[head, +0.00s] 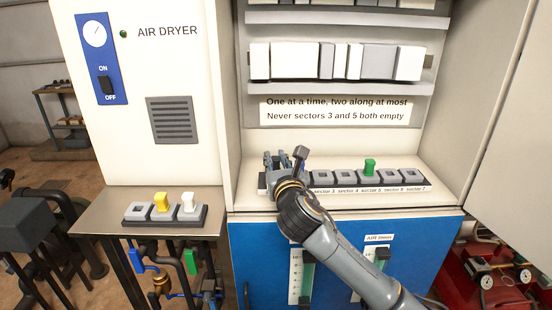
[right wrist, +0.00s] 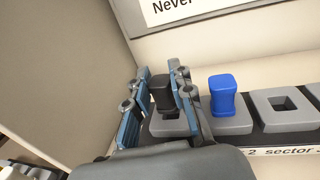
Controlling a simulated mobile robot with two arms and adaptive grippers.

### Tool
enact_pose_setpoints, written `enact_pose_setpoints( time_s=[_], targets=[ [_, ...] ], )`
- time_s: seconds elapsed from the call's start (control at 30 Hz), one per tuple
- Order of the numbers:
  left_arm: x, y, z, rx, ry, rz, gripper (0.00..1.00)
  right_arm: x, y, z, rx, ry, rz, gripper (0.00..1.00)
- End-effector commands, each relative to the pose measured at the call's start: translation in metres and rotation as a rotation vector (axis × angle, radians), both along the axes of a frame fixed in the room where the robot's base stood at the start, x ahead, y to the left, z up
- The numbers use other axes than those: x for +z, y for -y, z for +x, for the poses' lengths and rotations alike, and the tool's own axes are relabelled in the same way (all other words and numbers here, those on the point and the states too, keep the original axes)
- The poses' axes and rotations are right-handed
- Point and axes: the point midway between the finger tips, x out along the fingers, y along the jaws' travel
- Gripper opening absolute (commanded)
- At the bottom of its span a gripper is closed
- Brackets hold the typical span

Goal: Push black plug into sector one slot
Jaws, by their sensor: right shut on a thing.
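My right gripper (head: 280,163) is at the left end of the slot row in the head view. In the right wrist view its two blue-grey fingers (right wrist: 158,100) are shut on a black plug (right wrist: 161,92). The plug stands roughly upright at the leftmost grey slot block (right wrist: 170,127), the sector one slot. Its lower end meets the block's square opening; how deep it sits I cannot tell. A blue plug (right wrist: 222,91) stands in the sector 2 block just right of the fingers. My left gripper is not in view.
A green plug (head: 369,167) stands in sector 5; sectors 3, 4, 6 and 7 look empty. On the left shelf a rack (head: 165,221) holds a yellow plug (head: 161,202) and a white plug (head: 188,202). A cabinet side wall (right wrist: 65,75) stands close left of the gripper.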

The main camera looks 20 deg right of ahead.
Motion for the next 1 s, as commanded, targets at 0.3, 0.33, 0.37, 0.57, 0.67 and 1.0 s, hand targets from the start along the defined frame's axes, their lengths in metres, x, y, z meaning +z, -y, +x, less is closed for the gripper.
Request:
enact_pose_setpoints(
  time_s=[0.3, 0.33, 0.37, 0.57, 0.67, 1.0],
  targets=[
    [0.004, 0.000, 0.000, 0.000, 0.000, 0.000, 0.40, 0.000, 0.000, 0.000, 0.001, 0.000, -0.001, 0.00],
    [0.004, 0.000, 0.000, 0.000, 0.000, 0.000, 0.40, 0.000, 0.000, 0.000, 0.001, 0.000, -0.001, 0.00],
    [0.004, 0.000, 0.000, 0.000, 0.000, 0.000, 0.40, 0.000, 0.000, 0.000, 0.000, 0.000, -0.001, 0.00],
    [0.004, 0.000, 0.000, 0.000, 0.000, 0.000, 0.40, -0.001, 0.000, 0.000, 0.000, 0.000, -0.001, 0.00],
    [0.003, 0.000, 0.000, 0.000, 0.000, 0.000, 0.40, -0.003, 0.000, 0.000, 0.000, 0.000, -0.002, 0.00],
    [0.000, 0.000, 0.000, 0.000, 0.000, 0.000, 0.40, -0.010, 0.000, 0.000, 0.000, 0.000, -0.002, 0.00]
  ],
)
